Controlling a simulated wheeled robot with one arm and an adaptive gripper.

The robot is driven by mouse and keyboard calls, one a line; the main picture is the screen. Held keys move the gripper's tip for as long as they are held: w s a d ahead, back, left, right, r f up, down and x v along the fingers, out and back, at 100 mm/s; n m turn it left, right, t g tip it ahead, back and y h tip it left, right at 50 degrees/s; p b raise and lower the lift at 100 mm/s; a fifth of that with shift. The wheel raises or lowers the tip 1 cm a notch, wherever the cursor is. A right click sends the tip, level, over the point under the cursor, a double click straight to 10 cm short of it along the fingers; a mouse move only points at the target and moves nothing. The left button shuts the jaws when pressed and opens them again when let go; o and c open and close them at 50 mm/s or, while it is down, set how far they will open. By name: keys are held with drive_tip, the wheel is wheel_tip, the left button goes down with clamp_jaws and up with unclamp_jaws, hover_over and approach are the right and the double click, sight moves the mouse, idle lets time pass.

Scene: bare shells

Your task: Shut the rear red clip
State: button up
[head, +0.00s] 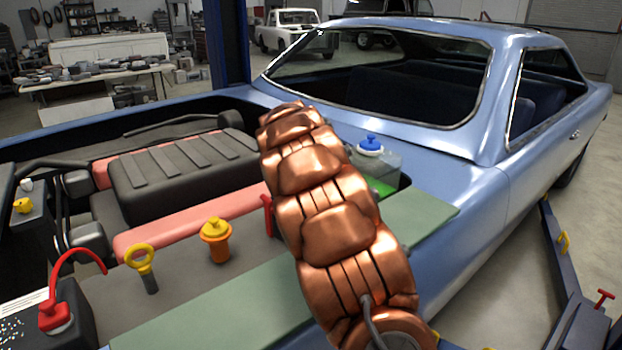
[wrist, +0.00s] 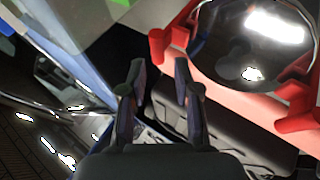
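My gripper (wrist: 159,72) is open in the wrist view, with a gap between its two dark fingers and nothing held. A red clip part (wrist: 157,46) lies just beyond the fingertips, beside a glossy dark round housing (wrist: 230,55). A second red clip part (wrist: 296,122) is on the housing's lower right side. Which one is the rear clip, I cannot tell for sure. In the head view, a red piece (head: 267,214) shows at the left edge of my copper-covered arm, which hides my gripper and most of the housing.
The blue car's (head: 520,190) engine bay is open. An orange-capped filler (head: 215,240), yellow dipstick (head: 141,262), battery with red terminal (head: 56,312) and blue-capped reservoir (head: 378,163) stand around. Green fender mats (head: 215,312) cover the near edge. A dark ribbed engine cover (head: 180,175) is behind.

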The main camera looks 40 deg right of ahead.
drive_tip(key=v, duration=0.7)
drive_tip(key=shift+a+r, duration=0.25)
drive_tip(key=shift+r, duration=0.05)
drive_tip(key=shift+s, duration=0.15)
